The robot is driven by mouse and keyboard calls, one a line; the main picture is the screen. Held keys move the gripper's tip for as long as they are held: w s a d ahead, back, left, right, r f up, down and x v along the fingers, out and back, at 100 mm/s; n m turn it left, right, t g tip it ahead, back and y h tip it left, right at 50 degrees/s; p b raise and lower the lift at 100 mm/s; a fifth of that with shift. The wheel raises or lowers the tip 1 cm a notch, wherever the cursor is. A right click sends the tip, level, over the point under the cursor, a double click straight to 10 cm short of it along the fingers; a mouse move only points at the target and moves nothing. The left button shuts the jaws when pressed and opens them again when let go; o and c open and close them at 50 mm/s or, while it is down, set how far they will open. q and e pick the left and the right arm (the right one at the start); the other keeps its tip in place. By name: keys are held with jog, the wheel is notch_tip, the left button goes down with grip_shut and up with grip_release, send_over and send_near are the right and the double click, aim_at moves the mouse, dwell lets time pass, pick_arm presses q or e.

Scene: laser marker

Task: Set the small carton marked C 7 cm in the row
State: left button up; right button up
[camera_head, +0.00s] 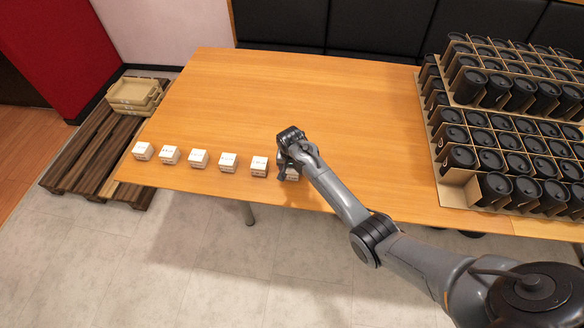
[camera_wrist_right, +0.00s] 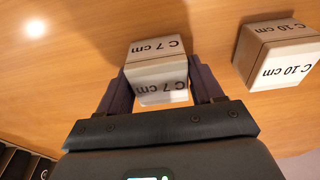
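The small carton marked C 7 cm (camera_wrist_right: 157,68) is white with black print. In the head view it shows partly (camera_head: 292,174), at the right end of a row of small white cartons, mostly hidden by my right gripper. My right gripper (camera_head: 287,164) points down over it. In the right wrist view its two dark fingers (camera_wrist_right: 160,88) lie along both sides of the carton, with no clear gap, so it looks shut on it. I cannot tell whether the carton touches the table. My left gripper is not in view.
The carton marked C 10 cm (camera_wrist_right: 277,55) stands beside the C 7 cm one, with a gap. Several more cartons (camera_head: 198,158) continue the row leftward along the front edge of the wooden table (camera_head: 260,90). A divided rack of black cups (camera_head: 455,190) fills the right. The table middle is clear.

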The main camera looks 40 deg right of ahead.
aim_at(291, 172)
jog(key=o, duration=0.3)
jog(key=shift+o, duration=0.2)
jog(key=shift+r, duration=0.25)
notch_tip(291, 172, up, 12)
jog(key=s+a+f+p, duration=0.1)
jog(key=p, duration=0.2)
jog(key=s+a+f+n+t, duration=0.1)
jog(key=s+a+f+n, duration=0.2)
jog(key=s, duration=0.4)
jog(key=s+a+f+n, duration=0.2)
jog(key=s+a+n, duration=0.15)
jog(key=s, duration=0.45)
jog(key=s+a+r+n, duration=0.2)
jog(key=s+a, duration=0.2)
jog(key=s, duration=0.4)
jog(key=s+a+r+n+t+y, duration=0.1)
jog(key=s+a+r+n, duration=0.2)
jog(key=s, duration=0.5)
jog(key=shift+s+a+r+y, duration=0.25)
jog(key=shift+a+r+y, duration=0.05)
jog(key=shift+a, duration=0.35)
